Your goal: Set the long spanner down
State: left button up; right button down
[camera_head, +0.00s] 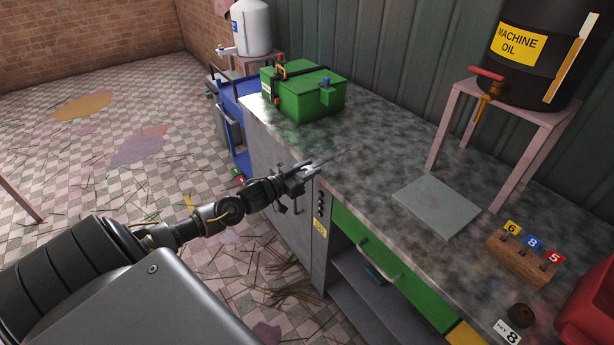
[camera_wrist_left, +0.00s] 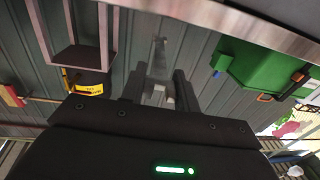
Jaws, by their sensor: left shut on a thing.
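The long spanner (camera_head: 333,157) is a thin grey metal tool held at one end by my left gripper (camera_head: 303,175). Its free end points away from me, over the speckled worktop (camera_head: 385,160). In the left wrist view the spanner (camera_wrist_left: 158,57) sticks straight out from between the two dark fingers of the left gripper (camera_wrist_left: 167,92), which are shut on it. The gripper is near the worktop's front edge. I cannot tell how far the spanner is above the surface. My right gripper is not in view.
A green box (camera_head: 312,98) stands at the worktop's far end. A grey plate (camera_head: 436,205) lies to the right, by a pink stand (camera_head: 539,140) bearing a black oil drum (camera_head: 545,50). A wooden block (camera_head: 520,260) with numbered tags is nearer. Bare worktop lies between box and plate.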

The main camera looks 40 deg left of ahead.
pick_arm(q)
jog(key=shift+w+a+f, duration=0.3)
jog(key=shift+a+f, duration=0.05)
jog(key=shift+f, duration=0.2)
jog(key=shift+w+a+f, duration=0.3)
jog(key=shift+a+f, duration=0.05)
jog(key=shift+f, duration=0.2)
notch_tip(320, 180, down, 3)
jog(key=shift+r+p, duration=0.1)
jog(key=shift+p, duration=0.5)
jog(key=shift+f, duration=0.3)
jog(key=o, duration=1)
jog(key=shift+r, duration=0.1)
jog(key=shift+o, duration=0.2)
